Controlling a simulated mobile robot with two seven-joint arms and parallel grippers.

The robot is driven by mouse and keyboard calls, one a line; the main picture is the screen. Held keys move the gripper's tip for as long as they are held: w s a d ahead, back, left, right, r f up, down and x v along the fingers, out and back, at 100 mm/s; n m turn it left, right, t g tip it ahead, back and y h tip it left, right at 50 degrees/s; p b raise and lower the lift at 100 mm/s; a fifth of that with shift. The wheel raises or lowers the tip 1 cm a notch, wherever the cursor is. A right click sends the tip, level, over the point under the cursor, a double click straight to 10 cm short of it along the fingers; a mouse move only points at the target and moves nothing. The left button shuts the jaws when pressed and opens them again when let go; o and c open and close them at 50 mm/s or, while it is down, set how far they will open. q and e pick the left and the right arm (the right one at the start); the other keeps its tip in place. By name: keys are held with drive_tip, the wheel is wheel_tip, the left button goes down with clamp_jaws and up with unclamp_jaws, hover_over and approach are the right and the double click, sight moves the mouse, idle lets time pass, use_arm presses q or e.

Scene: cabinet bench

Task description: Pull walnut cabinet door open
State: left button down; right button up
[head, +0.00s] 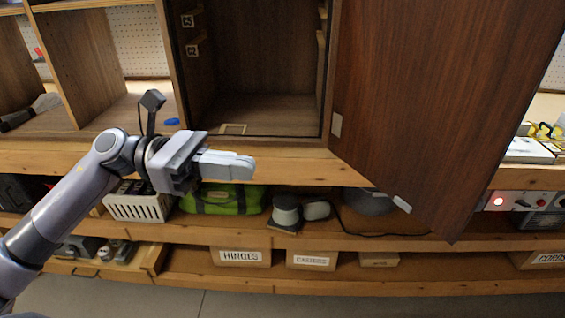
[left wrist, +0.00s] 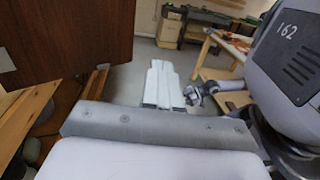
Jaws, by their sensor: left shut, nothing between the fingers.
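The walnut cabinet door (head: 420,90) stands swung wide open, hinged on the right side of the cabinet and reaching out past the bench edge. The cabinet interior (head: 255,60) is exposed and looks mostly empty. My left gripper (head: 252,165) is shut and empty, in front of the cabinet's lower edge and left of the door, not touching it. In the left wrist view the shut fingers (left wrist: 160,85) point away over the floor, and the door (left wrist: 60,35) shows at upper left.
The bench edge (head: 290,165) runs below the cabinet. A panel with a red light (head: 512,201) sits right of the door. Open floor (left wrist: 150,62) lies beyond the fingers.

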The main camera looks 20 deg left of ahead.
use_arm(q)
drive_tip(key=d+p, duration=0.1)
drive_tip(key=d, duration=0.6)
drive_tip(key=shift+w+p, duration=0.35)
drive_tip(key=shift+w, duration=0.1)
use_arm(e)
drive_tip(key=shift+d+r, duration=0.3)
drive_tip(key=shift+r, duration=0.3)
